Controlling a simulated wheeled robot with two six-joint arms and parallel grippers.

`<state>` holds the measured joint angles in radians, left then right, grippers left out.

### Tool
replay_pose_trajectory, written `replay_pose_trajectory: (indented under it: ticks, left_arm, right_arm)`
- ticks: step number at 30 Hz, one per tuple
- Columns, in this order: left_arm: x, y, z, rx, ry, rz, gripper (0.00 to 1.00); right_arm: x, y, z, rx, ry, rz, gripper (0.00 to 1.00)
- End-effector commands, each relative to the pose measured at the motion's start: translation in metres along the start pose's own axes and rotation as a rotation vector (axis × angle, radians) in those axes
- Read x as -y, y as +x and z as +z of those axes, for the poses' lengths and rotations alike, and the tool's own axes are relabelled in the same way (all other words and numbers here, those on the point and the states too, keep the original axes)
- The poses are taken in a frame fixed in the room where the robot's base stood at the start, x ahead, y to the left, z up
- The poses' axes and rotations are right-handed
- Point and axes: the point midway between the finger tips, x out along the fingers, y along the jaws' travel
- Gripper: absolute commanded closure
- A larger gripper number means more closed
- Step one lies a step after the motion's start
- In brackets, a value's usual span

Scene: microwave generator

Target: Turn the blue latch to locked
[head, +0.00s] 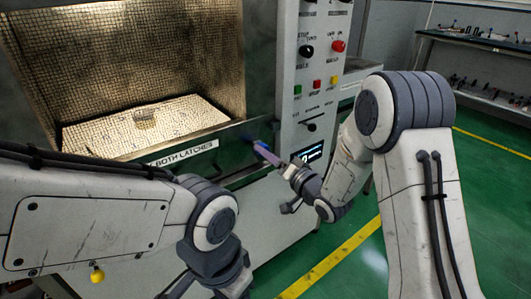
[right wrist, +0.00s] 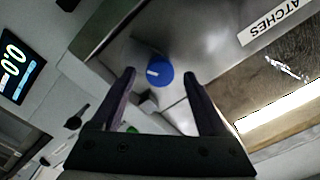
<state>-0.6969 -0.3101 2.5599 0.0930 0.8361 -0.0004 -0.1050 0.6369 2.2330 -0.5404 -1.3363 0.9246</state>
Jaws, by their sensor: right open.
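The blue latch (right wrist: 161,74) is a round knob with a short white mark, on the grey metal front in the right wrist view. My right gripper (right wrist: 158,78) is open, with its two dark fingers on either side of the knob in that view. I cannot tell whether they touch it. In the head view my right gripper (head: 266,154) reaches the front below the chamber, by the right end of the "BOTH LATCHES" label (head: 182,152); it largely hides the latch there. My left gripper (head: 215,287) is cut off at the bottom edge, its jaws unclear.
The mesh-lined chamber (head: 205,50) holds a pale tray with a small block. To its right is a control panel with a red knob (head: 338,46), a black knob (head: 307,51) and a lit display (head: 312,153). A bench (head: 480,42) stands at the back right beyond green floor.

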Motion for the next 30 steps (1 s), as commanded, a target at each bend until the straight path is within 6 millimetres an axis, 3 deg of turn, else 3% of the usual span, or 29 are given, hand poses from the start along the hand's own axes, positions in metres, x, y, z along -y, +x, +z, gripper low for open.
replay_pose_trajectory:
  ticks: [6,14,15,18,21,30]
  left_arm:
    - [0.0,0.0,0.0,0.0,0.0,0.0,0.5]
    - [0.0,0.0,0.0,0.0,0.0,0.0,0.5]
    - [0.0,0.0,0.0,0.0,0.0,0.0,0.5]
    - [0.0,0.0,0.0,0.0,0.0,0.0,0.5]
    - [0.0,0.0,0.0,0.0,0.0,0.0,0.5]
    - [0.0,0.004,0.0,0.0,0.0,0.0,0.5]
  right_arm:
    - [0.0,0.018,0.0,0.0,0.0,0.0,0.23]
    - [0.0,0.019,0.0,0.0,0.0,0.0,0.23]
    - [0.0,0.019,0.0,0.0,0.0,0.001,0.31]
    - [0.0,0.019,0.0,-0.001,0.0,0.001,0.69]
    - [0.0,0.019,0.0,-0.001,0.0,0.001,1.0]
    - [-0.001,0.019,0.0,-0.002,-0.033,0.001,1.0]
